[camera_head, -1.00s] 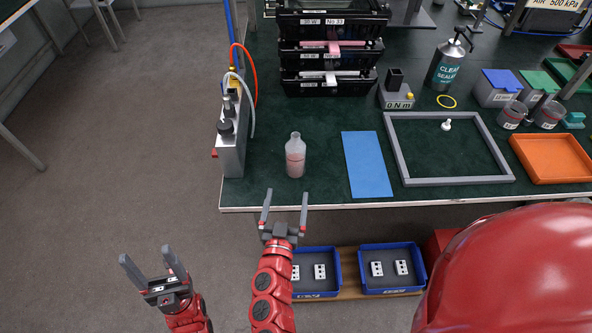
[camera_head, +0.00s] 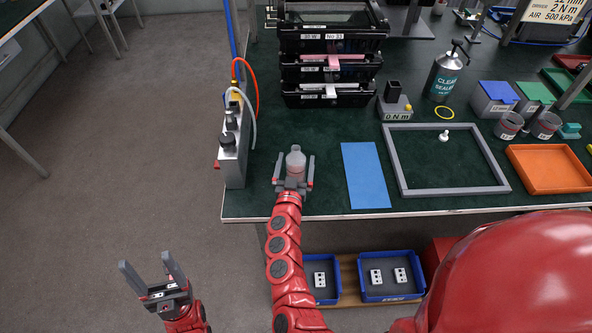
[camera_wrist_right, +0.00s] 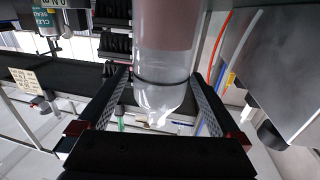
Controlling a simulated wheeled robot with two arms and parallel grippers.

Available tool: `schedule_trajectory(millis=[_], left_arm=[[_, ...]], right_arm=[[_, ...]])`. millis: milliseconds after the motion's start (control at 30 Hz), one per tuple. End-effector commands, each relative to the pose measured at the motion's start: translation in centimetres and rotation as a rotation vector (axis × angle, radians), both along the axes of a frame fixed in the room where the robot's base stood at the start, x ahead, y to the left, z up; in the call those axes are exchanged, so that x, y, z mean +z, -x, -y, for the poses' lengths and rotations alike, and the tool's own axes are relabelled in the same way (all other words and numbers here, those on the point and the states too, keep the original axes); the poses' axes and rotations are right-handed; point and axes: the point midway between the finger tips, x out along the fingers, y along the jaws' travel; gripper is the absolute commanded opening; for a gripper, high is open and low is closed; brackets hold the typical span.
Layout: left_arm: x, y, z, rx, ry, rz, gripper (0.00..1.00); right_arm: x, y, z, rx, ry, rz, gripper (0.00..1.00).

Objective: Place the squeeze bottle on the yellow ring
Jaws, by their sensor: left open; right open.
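The squeeze bottle (camera_head: 295,161), clear with pinkish contents, stands upright near the front edge of the green-topped bench. My right gripper (camera_head: 294,168) is open, with one finger on each side of the bottle. In the right wrist view the bottle (camera_wrist_right: 165,55) fills the middle between the spread fingers (camera_wrist_right: 157,100), with a gap on at least the left side. The yellow ring (camera_head: 444,112) lies flat on the bench at the back right, in front of the sealant can. My left gripper (camera_head: 154,268) is open and empty, over the floor off the bench.
A 0 Nm block (camera_head: 392,108) and the sealant can (camera_head: 443,77) stand near the ring. A metal box (camera_head: 232,155) with hoses is left of the bottle.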

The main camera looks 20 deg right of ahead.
Motion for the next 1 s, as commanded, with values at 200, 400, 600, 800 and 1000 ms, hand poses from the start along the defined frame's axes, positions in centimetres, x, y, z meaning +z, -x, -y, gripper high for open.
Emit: schedule_trajectory(millis=[200, 400, 600, 800, 1000], left_arm=[[0.1, 0.0, -0.01, 0.0, 0.0, 0.0, 0.69], [0.08, 0.0, 0.0, 0.0, 0.0, 0.0, 0.69], [0.09, -0.01, 0.0, 0.0, 0.0, 0.0, 0.69], [0.08, 0.0, -0.01, 0.0, 0.0, 0.0, 0.69], [0.09, -0.01, 0.0, 0.0, 0.0, 0.0, 0.69]], right_arm=[[-0.13, -0.61, 0.38, -0.001, 0.0, -0.002, 1.0], [-0.14, -0.6, 0.33, 0.0, -0.001, -0.002, 0.84], [-0.14, -0.59, 0.32, 0.0, -0.001, -0.002, 0.48], [-0.14, -0.59, 0.3, 0.0, -0.001, -0.002, 0.12], [-0.14, -0.59, 0.29, 0.001, -0.001, -0.002, 0.0]])
